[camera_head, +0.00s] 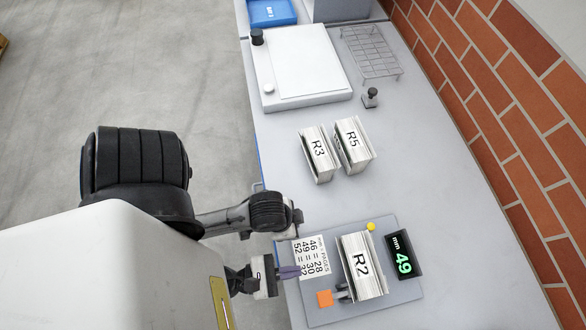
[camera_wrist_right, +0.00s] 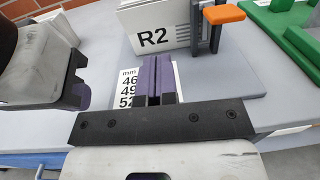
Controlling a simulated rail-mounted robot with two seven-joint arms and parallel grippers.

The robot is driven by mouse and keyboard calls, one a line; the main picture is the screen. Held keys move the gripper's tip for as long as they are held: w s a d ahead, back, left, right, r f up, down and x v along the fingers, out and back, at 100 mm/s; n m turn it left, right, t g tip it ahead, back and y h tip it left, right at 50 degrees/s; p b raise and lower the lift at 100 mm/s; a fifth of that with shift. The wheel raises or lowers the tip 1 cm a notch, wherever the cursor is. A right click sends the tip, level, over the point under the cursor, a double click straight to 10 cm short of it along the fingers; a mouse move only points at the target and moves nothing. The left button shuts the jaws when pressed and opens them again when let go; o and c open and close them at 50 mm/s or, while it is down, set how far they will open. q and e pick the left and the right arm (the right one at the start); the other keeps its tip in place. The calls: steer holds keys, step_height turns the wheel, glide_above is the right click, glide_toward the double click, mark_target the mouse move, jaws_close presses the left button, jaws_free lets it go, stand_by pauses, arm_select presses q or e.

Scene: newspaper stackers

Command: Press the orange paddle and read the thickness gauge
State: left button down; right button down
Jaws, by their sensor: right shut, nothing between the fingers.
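The orange paddle (camera_head: 325,298) sits at the near left corner of the grey gauge plate (camera_head: 350,312). It also shows at the top of the right wrist view (camera_wrist_right: 222,14). The thickness gauge display (camera_head: 403,255) reads 49 mm in green. The bundle R2 (camera_head: 362,265) stands upright on the plate, between paddle and display. My right gripper (camera_head: 290,272) is shut and empty, its purple fingers over the edge of the mm/pages card (camera_head: 313,258), apart from the paddle. A dark part with a purple edge, apparently my left gripper (camera_wrist_right: 72,88), shows only partly; its fingers are unclear.
Bundles R3 (camera_head: 318,155) and R5 (camera_head: 352,146) stand farther back on the table. A white platform (camera_head: 300,65), a wire rack (camera_head: 370,52) and a small black-knobbed block (camera_head: 370,98) lie behind them. A yellow knob (camera_head: 371,226) is by R2. A brick wall bounds the right.

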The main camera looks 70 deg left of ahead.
mark_target(348, 263)
arm_select(q)
steer(key=shift+w+a+r+p, duration=0.1)
steer(key=shift+r+p, duration=0.25)
steer(key=shift+r, duration=0.1)
arm_select(e)
steer(key=w, duration=0.3)
steer(key=w+d, duration=0.1)
steer(key=w, duration=0.7)
steer(key=shift+d, duration=0.35)
arm_select(q)
steer(key=shift+r+p, duration=0.4)
steer(key=shift+p, duration=0.05)
arm_select(e)
steer(key=shift+w+r, duration=0.15)
steer(key=shift+w, duration=0.15)
arm_select(q)
steer(key=shift+r, duration=0.25)
arm_select(e)
steer(key=shift+w+d, duration=0.1)
steer(key=shift+w, duration=0.25)
arm_select(q)
steer(key=shift+f, duration=0.1)
